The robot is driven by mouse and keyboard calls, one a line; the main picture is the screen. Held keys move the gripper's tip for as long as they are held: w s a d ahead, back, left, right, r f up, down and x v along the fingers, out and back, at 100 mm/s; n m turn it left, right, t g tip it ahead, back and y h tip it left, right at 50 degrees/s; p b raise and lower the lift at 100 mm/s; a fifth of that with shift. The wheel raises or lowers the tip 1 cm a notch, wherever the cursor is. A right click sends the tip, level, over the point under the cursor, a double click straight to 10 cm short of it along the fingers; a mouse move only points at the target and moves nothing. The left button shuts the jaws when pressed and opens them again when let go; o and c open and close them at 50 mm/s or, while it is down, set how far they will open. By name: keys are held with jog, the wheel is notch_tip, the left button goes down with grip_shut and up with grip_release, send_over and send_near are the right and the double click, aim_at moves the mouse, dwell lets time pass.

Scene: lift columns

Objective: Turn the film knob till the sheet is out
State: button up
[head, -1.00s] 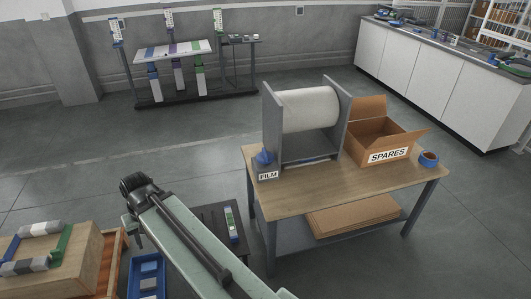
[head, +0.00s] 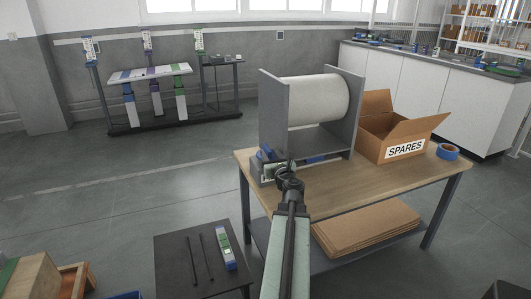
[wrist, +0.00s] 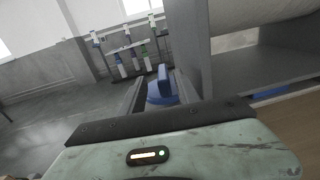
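The blue film knob (head: 266,154) sits at the left front of the grey film dispenser (head: 274,115), partly hidden behind my gripper (head: 275,168). In the wrist view the knob (wrist: 163,86) has an upright grip on a round base. It lies between my two fingers (wrist: 160,80), which are spread to either side with a gap showing, so my gripper looks open. A white film roll (head: 312,102) hangs between the dispenser's side plates. A blue strip (head: 316,159) shows low at the dispenser's front; I cannot tell if it is the sheet's edge. The FILM label is mostly covered.
The dispenser stands on a wooden table (head: 350,190). An open SPARES box (head: 404,149) and a blue tape roll (head: 447,152) lie to its right. Lift columns stand behind.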

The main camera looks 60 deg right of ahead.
aim_at(265, 144)
jog(key=shift+w+d+r, duration=0.1)
jog(key=shift+w+d, duration=0.15)
jog(key=shift+d, duration=0.25)
jog(key=x, duration=0.6)
jog(key=shift+w+d, duration=0.3)
jog(key=shift+c, duration=0.4)
jog(key=shift+a, duration=0.1)
grip_shut()
